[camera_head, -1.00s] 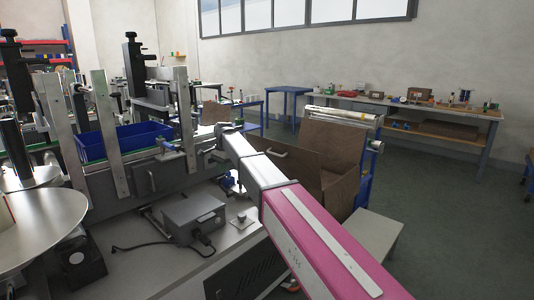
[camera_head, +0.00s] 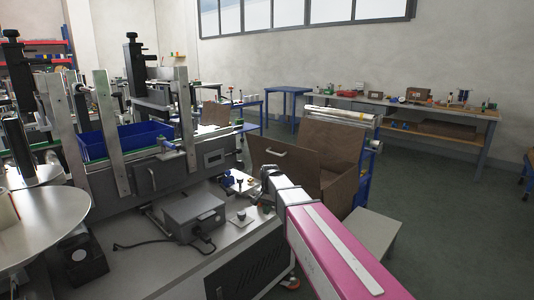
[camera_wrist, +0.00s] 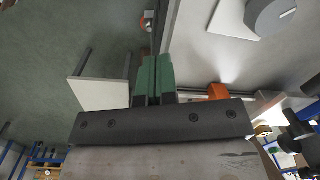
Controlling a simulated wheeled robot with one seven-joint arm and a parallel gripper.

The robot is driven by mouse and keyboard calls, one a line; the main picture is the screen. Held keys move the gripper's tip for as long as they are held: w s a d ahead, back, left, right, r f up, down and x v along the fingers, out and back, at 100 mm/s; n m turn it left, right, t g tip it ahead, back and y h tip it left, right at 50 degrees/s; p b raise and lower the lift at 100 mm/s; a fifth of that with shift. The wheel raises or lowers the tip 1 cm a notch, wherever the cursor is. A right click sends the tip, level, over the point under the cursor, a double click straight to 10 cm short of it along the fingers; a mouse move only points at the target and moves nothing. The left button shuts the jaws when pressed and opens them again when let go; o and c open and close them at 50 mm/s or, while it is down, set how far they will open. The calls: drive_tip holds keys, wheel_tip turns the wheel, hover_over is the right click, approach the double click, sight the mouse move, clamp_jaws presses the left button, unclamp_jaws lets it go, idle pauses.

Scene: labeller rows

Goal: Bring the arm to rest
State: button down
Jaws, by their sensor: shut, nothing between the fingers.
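My gripper (camera_wrist: 152,82) shows in the wrist view with its two green-faced fingers pressed together and nothing between them. It hangs over the edge between the grey machine base and the green floor. In the head view my pink and silver arm reaches in from the bottom right. Its silver end is folded down by the right corner of the labelling machine base (camera_head: 150,268), and the fingertips are hard to make out there.
A blue bin (camera_head: 125,141) sits on the labelling machine. A grey control box (camera_head: 194,216) stands on its base. A brown open box (camera_head: 335,150) and a pale stool (camera_head: 372,232) stand close to my arm.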

drive_tip(key=s+d+f+n, duration=0.2)
drive_tip(key=s+d+f, duration=0.3)
drive_tip(key=s+d, duration=0.4)
drive_tip(key=s+d+f+n, duration=0.2)
drive_tip(key=s+d+f, duration=0.4)
drive_tip(key=s+d, duration=0.4)
drive_tip(key=shift+s+n+h, duration=0.3)
drive_tip(key=shift+s+h, duration=0.1)
